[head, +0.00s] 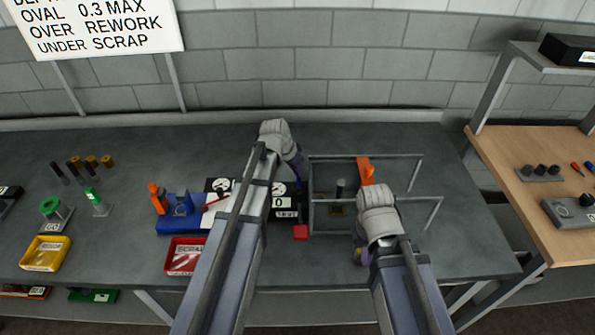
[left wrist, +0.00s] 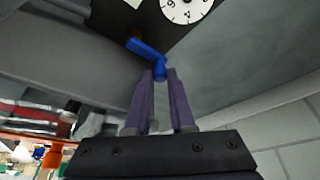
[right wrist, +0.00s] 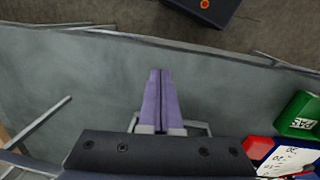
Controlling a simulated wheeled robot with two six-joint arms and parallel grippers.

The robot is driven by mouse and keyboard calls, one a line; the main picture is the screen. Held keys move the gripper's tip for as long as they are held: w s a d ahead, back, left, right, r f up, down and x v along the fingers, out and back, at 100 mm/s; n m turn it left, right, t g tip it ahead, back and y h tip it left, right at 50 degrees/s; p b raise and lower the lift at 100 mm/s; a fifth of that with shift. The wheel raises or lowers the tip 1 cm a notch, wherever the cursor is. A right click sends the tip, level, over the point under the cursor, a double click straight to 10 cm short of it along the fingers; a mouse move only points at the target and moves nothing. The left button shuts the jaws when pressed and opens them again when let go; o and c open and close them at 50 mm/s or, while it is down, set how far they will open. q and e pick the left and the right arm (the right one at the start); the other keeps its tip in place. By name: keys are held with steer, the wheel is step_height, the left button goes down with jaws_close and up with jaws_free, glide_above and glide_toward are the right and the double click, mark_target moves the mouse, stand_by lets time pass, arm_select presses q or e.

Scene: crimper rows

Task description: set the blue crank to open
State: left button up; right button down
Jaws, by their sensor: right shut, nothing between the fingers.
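The blue crank (left wrist: 148,52) shows in the left wrist view, below a white dial (left wrist: 186,8) on a dark panel. Its bent end lies between the fingertips of my left gripper (left wrist: 160,76). The fingers are close along both sides of that end and look shut on it. In the head view my left gripper (head: 299,172) is beside the black gauge box (head: 287,201), and I cannot make out the crank there. My right gripper (right wrist: 161,72) is shut and empty, above the bench. In the head view it (head: 360,258) is at the bench's right part.
A red scrap tray (head: 185,257), blue fixture (head: 180,227) and yellow tray (head: 45,253) are to the left. The bench's right end is clear.

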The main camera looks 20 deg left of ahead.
arm_select(q)
jaws_close()
steer(key=shift+s, duration=0.1)
steer(key=n, duration=0.1)
steer(key=n+y, duration=0.1)
steer(key=a+n, duration=0.1)
steer(key=n, duration=0.1)
steer(key=shift+s+t+y, duration=0.3)
steer(key=shift+s, duration=0.05)
steer(key=n, duration=0.2)
steer(key=n+y, duration=0.1)
steer(key=shift+s+a+n, duration=0.3)
steer(key=shift+s+a, duration=0.05)
steer(key=shift+s, duration=0.05)
steer(key=n, duration=0.1)
steer(key=s+n+y, duration=0.1)
steer(key=n, duration=0.1)
steer(key=shift+a+y, duration=0.2)
steer(key=shift+y, duration=0.1)
steer(key=shift+s+n+g+y, duration=0.2)
steer(key=shift+n+g, duration=0.05)
steer(key=shift+n, duration=0.5)
steer(key=shift+s+n+g+y, duration=0.2)
steer(key=shift+n+g, duration=0.05)
steer(key=shift+n, duration=0.5)
